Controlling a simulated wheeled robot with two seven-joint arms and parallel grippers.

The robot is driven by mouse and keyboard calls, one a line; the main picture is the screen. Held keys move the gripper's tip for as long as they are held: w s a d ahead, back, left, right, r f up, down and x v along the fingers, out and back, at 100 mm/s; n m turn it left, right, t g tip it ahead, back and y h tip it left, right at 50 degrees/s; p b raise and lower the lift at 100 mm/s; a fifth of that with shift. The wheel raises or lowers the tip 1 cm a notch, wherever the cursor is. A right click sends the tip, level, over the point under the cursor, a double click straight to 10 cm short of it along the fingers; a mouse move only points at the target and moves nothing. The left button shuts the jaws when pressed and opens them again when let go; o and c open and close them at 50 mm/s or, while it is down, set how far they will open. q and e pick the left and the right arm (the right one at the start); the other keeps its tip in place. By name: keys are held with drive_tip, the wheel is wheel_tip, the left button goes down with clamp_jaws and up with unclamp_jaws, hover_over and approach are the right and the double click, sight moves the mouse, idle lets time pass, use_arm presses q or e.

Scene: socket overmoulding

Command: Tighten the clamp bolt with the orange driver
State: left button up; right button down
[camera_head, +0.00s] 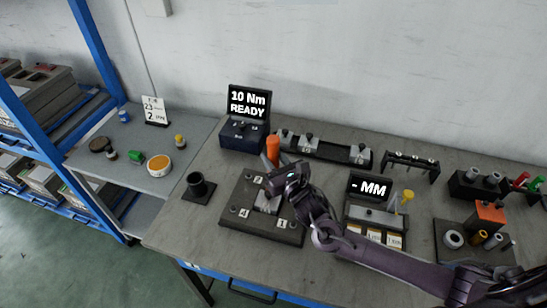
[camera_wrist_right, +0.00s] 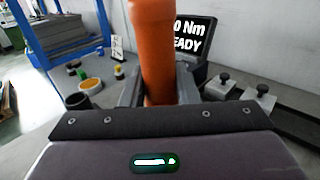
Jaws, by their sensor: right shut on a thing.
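The orange driver (camera_head: 273,148) stands upright over the dark clamp plate (camera_head: 236,221), which has numbered labels near its corners. My right gripper (camera_head: 275,165) comes in from the right and is shut on the driver's orange handle. In the right wrist view the handle (camera_wrist_right: 157,55) rises between the two grey fingers. The driver's tip and the clamp bolt are hidden behind my gripper, so I cannot tell whether they touch. A light metal block (camera_head: 268,203) shows at the plate's middle. My left gripper is not in view.
A display (camera_head: 249,101) reading "10 Nm READY" stands on a blue box behind the plate. A black cup (camera_head: 198,186) is at left. A rack with metal pieces (camera_head: 326,149) lies behind. A display reading "- MM" (camera_head: 370,187) and an orange block (camera_head: 488,215) are at right.

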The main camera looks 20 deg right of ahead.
sight(276, 150)
drive_tip(key=shift+s+a+f, duration=0.1)
drive_tip(key=shift+s+f, duration=0.1)
drive_tip(key=shift+f, duration=0.55)
idle(1.1)
drive_tip(key=shift+r, duration=0.1)
drive_tip(key=shift+w+r+p, duration=0.2)
drive_tip(key=shift+r+p, duration=0.35)
drive_tip(key=shift+r, duration=0.3)
drive_tip(key=shift+s+r+p, duration=0.1)
drive_tip(key=shift+r+p, duration=0.45)
drive_tip(key=shift+r, duration=0.3)
drive_tip(key=shift+r+p, duration=0.95)
drive_tip(key=shift+r, duration=0.2)
